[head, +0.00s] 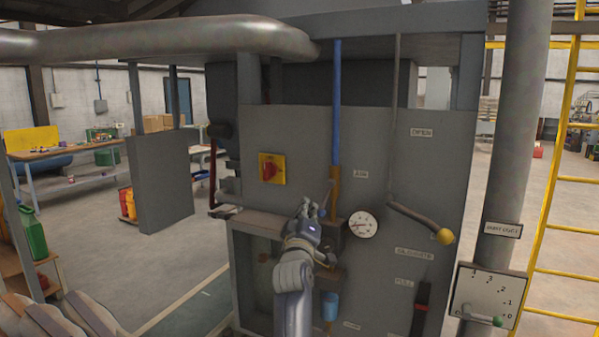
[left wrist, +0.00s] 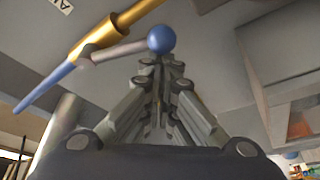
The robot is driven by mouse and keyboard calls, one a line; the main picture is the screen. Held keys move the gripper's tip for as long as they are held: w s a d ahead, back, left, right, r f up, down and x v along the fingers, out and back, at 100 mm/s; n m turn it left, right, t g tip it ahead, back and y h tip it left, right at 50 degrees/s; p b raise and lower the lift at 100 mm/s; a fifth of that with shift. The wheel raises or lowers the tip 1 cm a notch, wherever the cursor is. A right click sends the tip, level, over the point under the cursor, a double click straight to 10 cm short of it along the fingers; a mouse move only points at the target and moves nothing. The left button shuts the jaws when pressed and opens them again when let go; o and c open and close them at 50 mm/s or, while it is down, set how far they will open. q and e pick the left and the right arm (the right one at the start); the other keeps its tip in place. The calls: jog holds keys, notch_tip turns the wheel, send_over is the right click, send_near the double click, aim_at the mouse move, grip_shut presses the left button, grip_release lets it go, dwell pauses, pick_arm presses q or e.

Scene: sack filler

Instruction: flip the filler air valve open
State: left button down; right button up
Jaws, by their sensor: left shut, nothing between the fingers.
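The air valve is a brass body (head: 334,185) at the lower end of a blue pipe (head: 337,100) on the grey filler panel, beside a small label. In the left wrist view the brass body (left wrist: 112,31) runs diagonally at the upper left. A short grey lever (left wrist: 118,50) sticks out from it, angled across the pipe, and ends in a blue ball knob (left wrist: 161,39). My left gripper (head: 310,208) is shut and empty, just below and left of the valve. Its fingertips (left wrist: 158,62) are close to the knob; I cannot tell whether they touch. My right gripper is out of view.
A round gauge (head: 362,224) sits right of my left gripper. A red rotary switch on a yellow plate (head: 271,169) is to its left. A long lever with a yellow ball (head: 444,236) hangs at the right. A ledge (head: 255,222) juts out left of my wrist.

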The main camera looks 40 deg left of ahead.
pick_arm(q)
jog(key=shift+w+d+f, duration=0.15)
jog(key=shift+d+f, duration=0.15)
jog(key=shift+d, duration=0.2)
jog(key=shift+w+d+f, duration=0.1)
jog(key=shift+d+f, duration=0.2)
jog(key=shift+d, duration=0.2)
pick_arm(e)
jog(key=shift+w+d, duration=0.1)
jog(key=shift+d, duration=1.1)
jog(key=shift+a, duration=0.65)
